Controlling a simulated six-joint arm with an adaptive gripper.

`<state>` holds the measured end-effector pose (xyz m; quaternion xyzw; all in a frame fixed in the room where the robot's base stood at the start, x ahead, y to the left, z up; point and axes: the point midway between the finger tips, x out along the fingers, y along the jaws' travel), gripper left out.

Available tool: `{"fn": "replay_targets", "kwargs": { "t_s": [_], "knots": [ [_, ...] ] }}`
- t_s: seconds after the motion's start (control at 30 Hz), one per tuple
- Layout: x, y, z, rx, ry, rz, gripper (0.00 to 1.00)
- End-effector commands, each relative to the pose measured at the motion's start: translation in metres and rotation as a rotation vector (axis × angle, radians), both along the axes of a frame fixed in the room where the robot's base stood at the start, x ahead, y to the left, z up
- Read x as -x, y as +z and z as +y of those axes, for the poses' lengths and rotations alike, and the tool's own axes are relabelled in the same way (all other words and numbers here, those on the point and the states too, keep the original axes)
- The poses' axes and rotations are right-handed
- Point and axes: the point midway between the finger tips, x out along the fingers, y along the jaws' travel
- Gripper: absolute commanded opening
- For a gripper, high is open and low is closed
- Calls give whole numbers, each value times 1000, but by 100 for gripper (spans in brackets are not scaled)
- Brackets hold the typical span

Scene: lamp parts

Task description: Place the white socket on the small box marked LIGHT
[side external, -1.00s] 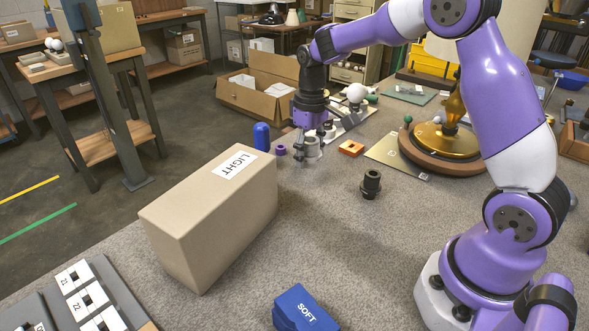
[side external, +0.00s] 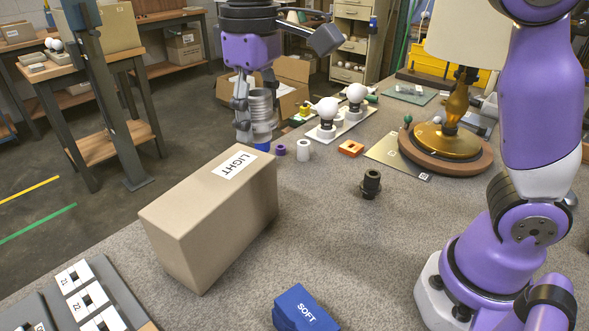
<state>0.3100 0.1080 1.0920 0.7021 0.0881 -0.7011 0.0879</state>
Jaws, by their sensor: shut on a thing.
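The tan box marked LIGHT (side external: 205,215) stands on the grey table, left of centre, with its white label on top. A small white cylinder (side external: 303,150), which looks like the white socket, stands on the table beyond the box to the right. My gripper (side external: 254,125) is shut on a grey, ribbed metal socket (side external: 262,106). It holds this above the table, behind the far end of the box in the picture and apart from the white cylinder. One finger is partly hidden by the socket.
A dark fitting (side external: 371,184), an orange block (side external: 351,148), bulbs on a plate (side external: 327,108) and a lamp (side external: 452,135) stand rightward. A blue SOFT block (side external: 304,309) lies in front.

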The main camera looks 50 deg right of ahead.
Motion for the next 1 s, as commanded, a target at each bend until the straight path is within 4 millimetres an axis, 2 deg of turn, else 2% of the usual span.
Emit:
{"fn": "replay_targets", "kwargs": {
  "t_s": [0.03, 0.1, 0.2, 0.3, 0.43, 0.73, 0.83, 1.0],
  "knots": [
    [1, 6, 17, 0, 38, -2, 20],
    [3, 14, 36, -2, 79, -3, 20],
    [8, 22, 55, -1, 120, -2, 20],
    [9, 24, 62, -1, 137, 0, 20],
    [-4, 13, 49, 1, 138, 3, 20],
    [-55, -32, -5, 1, 138, 2, 20],
    [-65, -40, -14, 0, 139, 0, 20],
    [-70, -51, -19, -1, 143, 1, 20]
  ]
}}
